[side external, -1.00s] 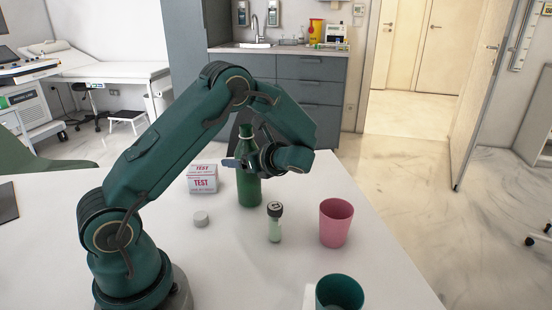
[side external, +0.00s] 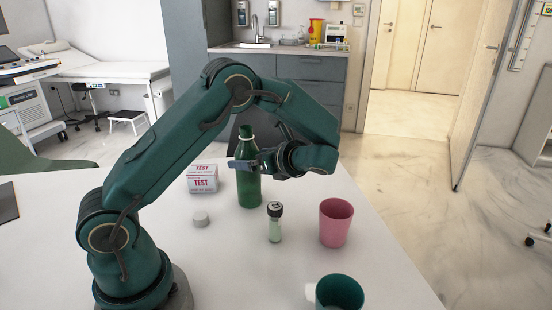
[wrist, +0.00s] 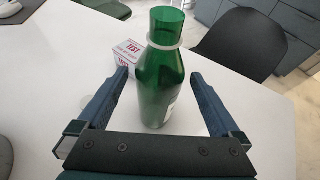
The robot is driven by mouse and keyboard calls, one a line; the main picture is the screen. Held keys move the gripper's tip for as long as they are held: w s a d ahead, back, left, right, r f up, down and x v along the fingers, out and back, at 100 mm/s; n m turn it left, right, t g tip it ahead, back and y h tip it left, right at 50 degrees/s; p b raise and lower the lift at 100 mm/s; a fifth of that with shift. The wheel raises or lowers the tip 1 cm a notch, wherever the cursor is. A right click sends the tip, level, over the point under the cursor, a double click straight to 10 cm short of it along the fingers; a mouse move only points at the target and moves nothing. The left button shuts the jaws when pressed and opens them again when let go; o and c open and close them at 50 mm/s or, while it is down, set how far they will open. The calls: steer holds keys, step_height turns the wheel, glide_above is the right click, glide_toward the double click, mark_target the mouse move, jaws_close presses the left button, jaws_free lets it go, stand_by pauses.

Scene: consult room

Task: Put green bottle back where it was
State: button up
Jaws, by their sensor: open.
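The green bottle (side external: 248,187) stands upright on the white table in the side view, in front of the far edge. In the wrist view the green bottle (wrist: 161,85) stands between and a little beyond my two fingers. My gripper (side external: 243,166) is open at the height of the bottle's upper body, with a finger showing across the front of it. In the wrist view my gripper (wrist: 158,82) has its fingers wide apart, with a gap on each side of the bottle.
A white TEST box (side external: 203,179) stands left of the bottle. A small grey-white cap (side external: 201,218), a capped vial (side external: 275,224), a pink cup (side external: 336,223) and a teal mug (side external: 339,293) stand nearer the camera. A dark chair (wrist: 238,45) is beyond the table edge.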

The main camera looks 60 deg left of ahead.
steer(key=s+v, duration=0.1)
steer(key=v, duration=0.5)
steer(key=s+d+r+n+t+h, duration=0.2)
steer(key=s+d+n+t+h, duration=0.5)
steer(key=s+d+n+h, duration=0.5)
steer(key=d+n+h, duration=0.1)
steer(key=d+n, duration=0.1)
steer(key=n, duration=0.2)
steer(key=shift+s+d+r, duration=0.2)
steer(key=shift+s+r, duration=0.15)
